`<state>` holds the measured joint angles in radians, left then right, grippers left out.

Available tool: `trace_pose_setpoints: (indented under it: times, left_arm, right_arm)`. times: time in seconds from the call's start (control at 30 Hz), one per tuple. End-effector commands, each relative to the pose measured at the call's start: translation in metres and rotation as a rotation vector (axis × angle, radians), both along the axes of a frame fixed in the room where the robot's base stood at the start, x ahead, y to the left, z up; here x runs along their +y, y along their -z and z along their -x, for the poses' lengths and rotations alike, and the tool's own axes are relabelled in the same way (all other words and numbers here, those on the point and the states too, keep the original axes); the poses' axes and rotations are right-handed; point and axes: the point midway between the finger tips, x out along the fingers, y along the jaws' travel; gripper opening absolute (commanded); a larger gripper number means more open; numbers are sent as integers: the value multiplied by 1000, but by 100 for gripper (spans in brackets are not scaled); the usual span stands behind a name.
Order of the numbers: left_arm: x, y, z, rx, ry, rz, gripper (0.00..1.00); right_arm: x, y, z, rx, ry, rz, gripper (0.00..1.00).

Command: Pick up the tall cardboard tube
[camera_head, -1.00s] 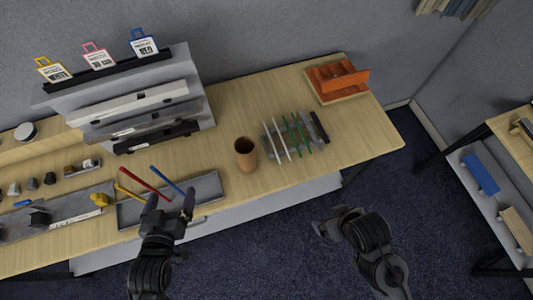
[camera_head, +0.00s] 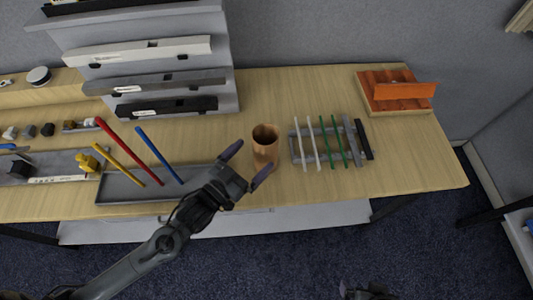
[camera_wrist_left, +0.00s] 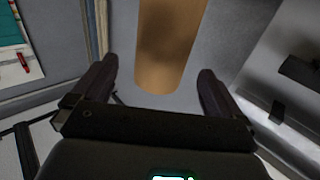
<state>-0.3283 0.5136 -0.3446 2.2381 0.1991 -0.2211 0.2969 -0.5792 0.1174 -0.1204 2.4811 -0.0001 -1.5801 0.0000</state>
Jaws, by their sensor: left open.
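The tall cardboard tube (camera_head: 265,152) is brown and open at the top. It stands upright on the wooden table, left of the rack of sticks. My left gripper (camera_head: 248,165) is open, with its fingers pointing at the tube from the front left. In the left wrist view the tube (camera_wrist_left: 170,45) shows ahead in the gap between the spread fingers (camera_wrist_left: 157,72). I cannot tell whether either finger touches it. My right gripper (camera_head: 366,292) shows only in part at the bottom edge of the head view, and its jaws are not clear.
A grey tray (camera_head: 125,188) holding red, yellow and blue sticks lies left of the tube. A rack (camera_head: 298,145) with white and green sticks is close on its right. A tiered stand (camera_head: 150,65) rises behind left. An orange slotted block (camera_head: 400,92) sits back right.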

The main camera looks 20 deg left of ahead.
Motion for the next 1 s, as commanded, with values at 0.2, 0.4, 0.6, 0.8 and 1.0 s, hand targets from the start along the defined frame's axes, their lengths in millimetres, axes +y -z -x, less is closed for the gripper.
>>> trace_pose_setpoints:
  times: [0.2,0.4,0.6,0.8,1.0]
  left_arm:
    - [-8,-1,-24,-1,0,0,100]
    - [-10,0,-31,0,0,0,100]
    - [-15,0,-52,-1,0,0,100]
    - [-22,1,-73,0,0,1,100]
    - [-24,3,-79,2,1,0,100]
  right_arm:
    - [-1,-2,0,-1,-1,2,100]
    - [-1,-2,0,-1,-4,5,100]
    - [-1,-4,0,0,-3,5,100]
    - [-1,-5,0,1,-3,5,100]
    - [-1,-5,0,1,-2,4,100]
